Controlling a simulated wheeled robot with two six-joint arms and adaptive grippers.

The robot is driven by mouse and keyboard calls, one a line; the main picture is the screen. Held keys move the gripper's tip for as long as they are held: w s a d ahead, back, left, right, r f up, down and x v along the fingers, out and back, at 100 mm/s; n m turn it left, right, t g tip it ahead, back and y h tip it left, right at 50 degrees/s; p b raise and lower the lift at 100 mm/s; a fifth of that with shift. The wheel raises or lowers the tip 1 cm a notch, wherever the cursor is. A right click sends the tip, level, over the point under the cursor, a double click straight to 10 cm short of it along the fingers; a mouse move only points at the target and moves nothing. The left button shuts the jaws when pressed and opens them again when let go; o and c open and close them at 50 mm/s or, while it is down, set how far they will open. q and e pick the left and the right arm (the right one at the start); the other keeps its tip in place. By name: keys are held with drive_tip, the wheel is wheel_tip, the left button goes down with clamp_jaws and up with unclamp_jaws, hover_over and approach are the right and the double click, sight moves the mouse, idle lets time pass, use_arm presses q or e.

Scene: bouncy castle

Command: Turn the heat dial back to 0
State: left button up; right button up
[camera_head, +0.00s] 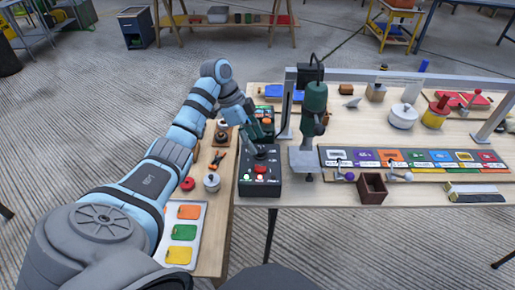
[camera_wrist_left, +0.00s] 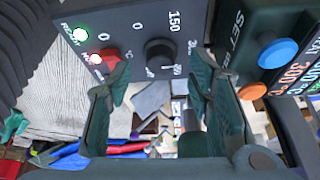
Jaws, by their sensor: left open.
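The heat dial is a black round knob (camera_wrist_left: 160,55) on a dark control box (camera_wrist_left: 110,22), seen close in the left wrist view. Printed numbers, including 0 and 150, stand around it. Its pointer is too unclear to read. A red switch (camera_wrist_left: 108,56) and lit green and red lamps sit beside it. In the head view the box (camera_head: 261,186) stands at the table's left front edge. My left gripper (camera_wrist_left: 160,82) is open, its fingers on either side of the dial in the picture; contact cannot be told. In the head view its fingertips (camera_head: 264,137) are just above the box. My right gripper is out of view.
A green press-like stand (camera_head: 314,112) is close right of the box. A second dark box with blue and orange buttons (camera_wrist_left: 278,53) is next to the control box. A strip of coloured cards (camera_head: 412,160) and a brown open box (camera_head: 372,188) lie to the right.

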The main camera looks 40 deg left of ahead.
sight(261, 152)
use_arm(q)
drive_tip(key=x, duration=0.3)
drive_tip(key=shift+d+r, duration=0.1)
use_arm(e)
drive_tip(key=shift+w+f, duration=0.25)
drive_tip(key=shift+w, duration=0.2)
